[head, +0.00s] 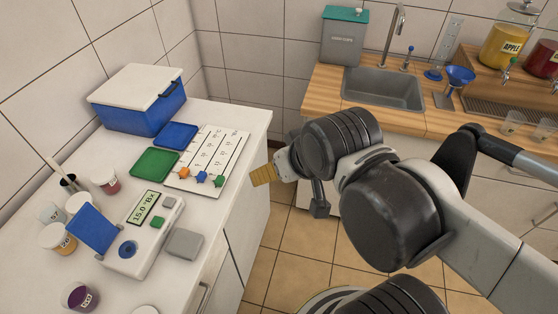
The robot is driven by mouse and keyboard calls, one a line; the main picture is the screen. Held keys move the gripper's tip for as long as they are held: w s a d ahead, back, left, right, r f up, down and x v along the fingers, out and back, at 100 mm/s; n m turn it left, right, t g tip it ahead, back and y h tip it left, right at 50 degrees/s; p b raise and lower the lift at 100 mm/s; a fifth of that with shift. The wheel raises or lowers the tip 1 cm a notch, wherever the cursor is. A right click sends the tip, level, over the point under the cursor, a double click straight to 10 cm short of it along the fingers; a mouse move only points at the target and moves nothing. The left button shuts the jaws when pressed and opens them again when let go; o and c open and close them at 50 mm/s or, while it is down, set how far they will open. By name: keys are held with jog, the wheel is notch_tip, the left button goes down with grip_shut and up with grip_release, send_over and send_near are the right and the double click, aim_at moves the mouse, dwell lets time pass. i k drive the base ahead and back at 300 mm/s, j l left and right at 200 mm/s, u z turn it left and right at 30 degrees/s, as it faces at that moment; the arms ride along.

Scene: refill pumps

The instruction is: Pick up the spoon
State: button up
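No spoon can be made out for certain. A thin pale handle (54,167) sticks up, tilted, from a small dark cup (69,183) on the left counter; its lower end is hidden, so I cannot tell whether it is a spoon. My gripper (262,175) is off the right edge of this counter, over the gap between the counters, well to the right of the cup. It points left, and a tan ribbed part shows at its tip. My arm hides much of it, and the finger gap does not show.
The white counter (225,128) holds a blue box (140,112), blue and green trays (155,163), a chart (212,160), a meter (138,235) and several small jars. On the right, a wooden counter (315,95) has a sink (384,90), a bin (343,40) and drink dispensers (507,45).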

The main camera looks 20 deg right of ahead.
aim_at(51, 160)
jog(key=u, duration=0.4)
jog(key=j+u, duration=0.15)
jog(key=u, duration=0.7)
jog(key=j+u, duration=0.15)
jog(key=u, duration=0.25)
jog(key=i+l+z, duration=0.15)
jog(key=l, duration=0.25)
jog(key=i+l+z, duration=0.1)
jog(key=i+l, duration=0.15)
jog(key=l, duration=0.15)
jog(key=i+l+z, duration=0.15)
jog(key=l, duration=0.25)
